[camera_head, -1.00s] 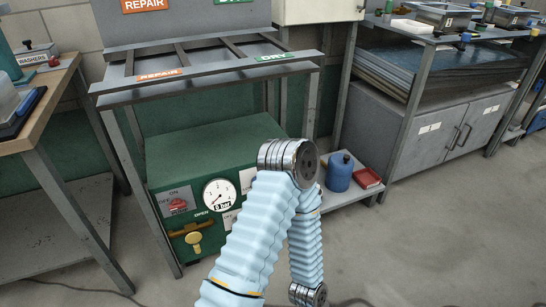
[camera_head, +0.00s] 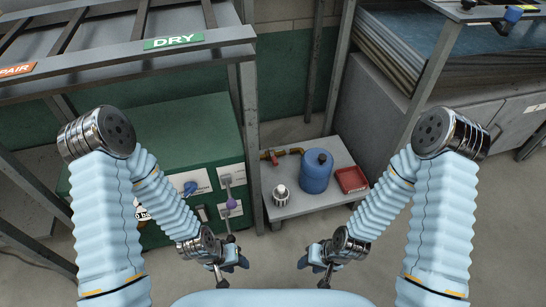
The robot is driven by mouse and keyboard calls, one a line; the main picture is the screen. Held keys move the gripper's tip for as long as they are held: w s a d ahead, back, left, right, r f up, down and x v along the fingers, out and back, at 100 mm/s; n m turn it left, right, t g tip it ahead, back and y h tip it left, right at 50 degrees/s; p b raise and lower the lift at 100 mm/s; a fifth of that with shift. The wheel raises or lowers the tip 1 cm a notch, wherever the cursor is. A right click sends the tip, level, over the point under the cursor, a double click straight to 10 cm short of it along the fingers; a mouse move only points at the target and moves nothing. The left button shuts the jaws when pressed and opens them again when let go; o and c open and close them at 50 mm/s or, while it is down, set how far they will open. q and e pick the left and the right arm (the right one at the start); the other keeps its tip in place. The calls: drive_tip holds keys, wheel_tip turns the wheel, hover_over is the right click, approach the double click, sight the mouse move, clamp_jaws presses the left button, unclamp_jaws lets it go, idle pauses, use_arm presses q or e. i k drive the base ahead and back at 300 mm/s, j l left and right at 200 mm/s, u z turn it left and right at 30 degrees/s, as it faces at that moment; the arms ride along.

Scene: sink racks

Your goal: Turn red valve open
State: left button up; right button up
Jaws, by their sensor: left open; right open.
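A brass-coloured pipe fitting (camera_head: 290,152) sits at the back of the low grey shelf (camera_head: 295,206), left of a blue canister. A small reddish part (camera_head: 275,158) shows on it; it is too small to tell whether this is the red valve or how it is turned. My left gripper (camera_head: 232,268) is open and empty, in front of the green cabinet's right side. My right gripper (camera_head: 314,270) is open and empty, in front of the low shelf. Both are nearer to me than the fitting and apart from it.
The green cabinet (camera_head: 190,125) carries a blue knob (camera_head: 190,188) and a lever with a purple ball (camera_head: 231,203). The blue canister (camera_head: 316,172), a red tray (camera_head: 351,179) and a silver-white fitting (camera_head: 281,195) stand on the low shelf. A rack post (camera_head: 249,140) rises left of it.

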sight(274, 158)
drive_tip(key=i+l, duration=0.15)
drive_tip(key=l, duration=0.3)
drive_tip(key=i+l, duration=0.1)
drive_tip(key=l, duration=0.35)
drive_tip(key=i+l, duration=0.15)
drive_tip(key=l, duration=0.3)
drive_tip(key=i, duration=0.45)
